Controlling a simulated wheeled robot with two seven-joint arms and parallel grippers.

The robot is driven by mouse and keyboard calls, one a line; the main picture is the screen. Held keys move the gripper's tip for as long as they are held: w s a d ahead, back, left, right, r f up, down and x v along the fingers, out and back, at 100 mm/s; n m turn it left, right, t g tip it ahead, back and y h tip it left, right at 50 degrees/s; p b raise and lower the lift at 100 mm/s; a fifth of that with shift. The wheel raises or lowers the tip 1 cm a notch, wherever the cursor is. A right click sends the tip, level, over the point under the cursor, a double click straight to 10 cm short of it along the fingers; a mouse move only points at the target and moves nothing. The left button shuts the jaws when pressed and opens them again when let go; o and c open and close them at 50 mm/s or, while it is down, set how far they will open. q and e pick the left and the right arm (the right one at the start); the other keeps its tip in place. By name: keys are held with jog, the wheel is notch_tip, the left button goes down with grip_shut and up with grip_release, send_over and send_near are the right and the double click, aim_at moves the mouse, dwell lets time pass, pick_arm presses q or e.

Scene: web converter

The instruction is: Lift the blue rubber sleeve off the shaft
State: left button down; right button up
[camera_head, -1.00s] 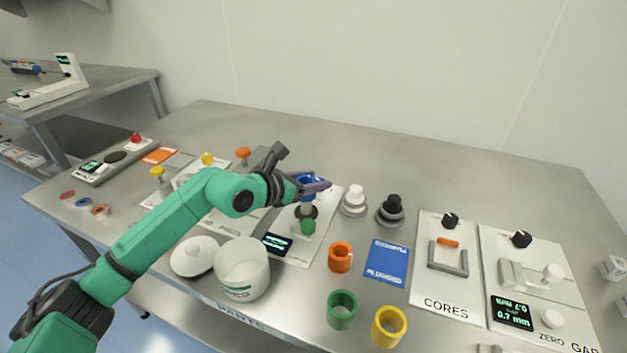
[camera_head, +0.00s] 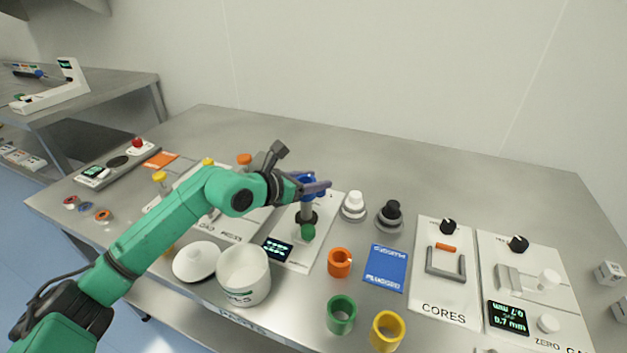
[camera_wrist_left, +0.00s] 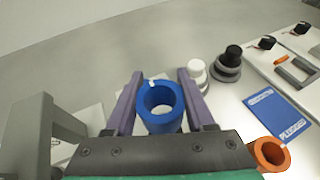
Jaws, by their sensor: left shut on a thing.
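The blue rubber sleeve (camera_head: 311,184) is a short tube held between the purple fingers of my left gripper (camera_head: 316,187). In the left wrist view the sleeve (camera_wrist_left: 161,126) sits upright between both fingers, its round bore facing up. The grey shaft (camera_head: 306,212) stands on a white plate, with a dark collar and a green part low on it. The sleeve is at the shaft's upper end. The fingers partly hide it, and I cannot tell whether the shaft still reaches inside it. My right gripper is not in view.
Orange (camera_head: 340,262), green (camera_head: 341,314) and yellow (camera_head: 387,330) rings stand in front. White-topped (camera_head: 354,205) and black-topped (camera_head: 390,214) knobs stand to the right of the shaft. The table behind is clear.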

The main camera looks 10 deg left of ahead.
pick_arm(q)
jog(key=shift+r+p, duration=0.3)
jog(key=shift+r, duration=0.2)
notch_tip(320, 180, up, 4)
jog(key=p, duration=0.2)
jog(key=shift+p, duration=0.3)
